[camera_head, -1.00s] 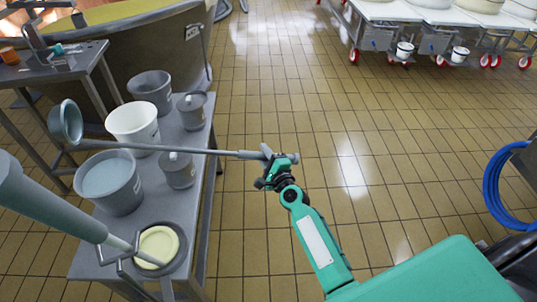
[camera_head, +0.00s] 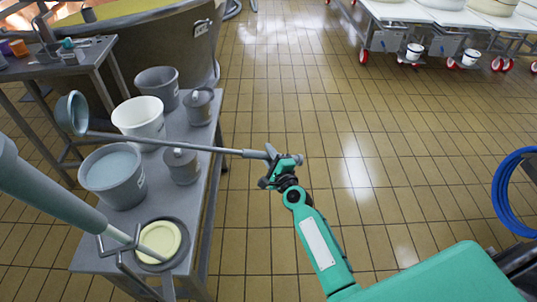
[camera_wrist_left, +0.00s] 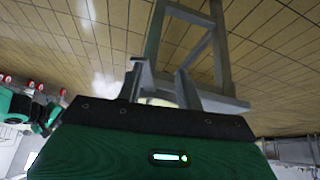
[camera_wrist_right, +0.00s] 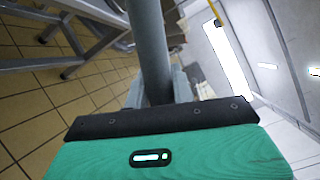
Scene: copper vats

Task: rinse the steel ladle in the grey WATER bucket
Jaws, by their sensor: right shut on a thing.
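The steel ladle (camera_head: 215,150) is held out level by my right gripper (camera_head: 275,162) at the far end of its long handle. Its bowl (camera_head: 72,113) hangs tilted at the left, above and behind the grey water bucket (camera_head: 112,178), not in it. The bucket stands on the steel table with bluish water in it; its label is too small to read. The handle passes over the bucket's far side. In the right wrist view the handle (camera_wrist_right: 150,45) runs up from between the fingers. My left gripper (camera_wrist_left: 163,85) has its fingers apart with nothing clearly between them.
A white bucket (camera_head: 140,120), another grey bucket (camera_head: 158,87) and two small lidded pots (camera_head: 198,107) (camera_head: 183,166) crowd the steel table (camera_head: 205,190). A round vessel with a pale yellow top (camera_head: 162,240) is at the near end. Tiled floor to the right is clear.

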